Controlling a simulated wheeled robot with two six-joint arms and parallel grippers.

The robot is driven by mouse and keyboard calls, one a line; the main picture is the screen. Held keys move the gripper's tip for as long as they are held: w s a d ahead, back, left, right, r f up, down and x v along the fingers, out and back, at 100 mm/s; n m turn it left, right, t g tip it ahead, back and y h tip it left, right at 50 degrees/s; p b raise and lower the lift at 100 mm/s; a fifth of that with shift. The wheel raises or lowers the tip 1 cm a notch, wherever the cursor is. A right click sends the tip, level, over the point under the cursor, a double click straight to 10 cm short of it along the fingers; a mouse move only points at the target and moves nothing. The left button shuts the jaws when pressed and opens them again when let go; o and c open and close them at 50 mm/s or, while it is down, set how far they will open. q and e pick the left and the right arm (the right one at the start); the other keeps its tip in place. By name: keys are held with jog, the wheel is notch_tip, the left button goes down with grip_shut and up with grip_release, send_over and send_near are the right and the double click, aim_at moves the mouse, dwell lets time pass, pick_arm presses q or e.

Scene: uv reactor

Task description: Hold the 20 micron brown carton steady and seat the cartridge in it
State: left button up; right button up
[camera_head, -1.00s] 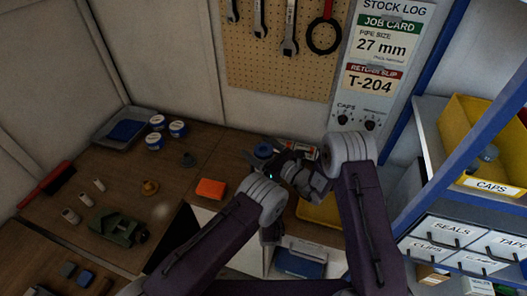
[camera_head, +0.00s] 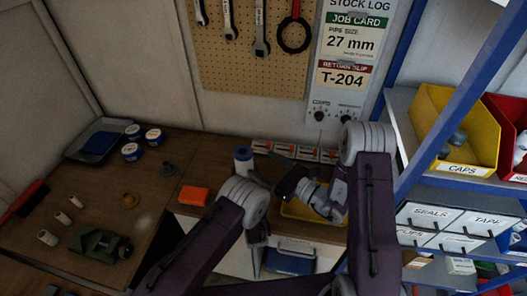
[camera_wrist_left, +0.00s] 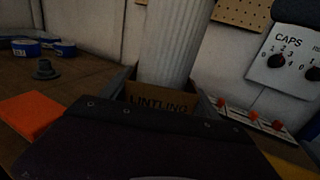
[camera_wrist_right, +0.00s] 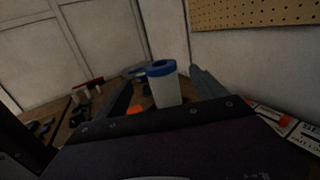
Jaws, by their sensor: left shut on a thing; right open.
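The white ribbed cartridge (camera_head: 243,160) with a blue top stands upright at the bench's right end. In the left wrist view the cartridge (camera_wrist_left: 178,45) rises from the open top of the brown carton (camera_wrist_left: 160,103); its lower end is hidden by the carton. My left gripper (camera_wrist_left: 163,95) is shut on the carton; the arm hides this hold in the head view. My right gripper (camera_head: 264,170) is open and empty, to the right of the cartridge. In the right wrist view the cartridge (camera_wrist_right: 166,88) shows ahead between the spread fingers, apparently clear of them.
An orange block (camera_head: 195,196) lies left of the carton. A yellow tray (camera_head: 298,211) lies under the right arm. Blue-lidded tubs (camera_head: 131,151) and a green clamp (camera_head: 98,243) stand farther left.

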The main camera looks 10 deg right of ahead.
pick_arm(q)
jog(key=o, duration=1.4)
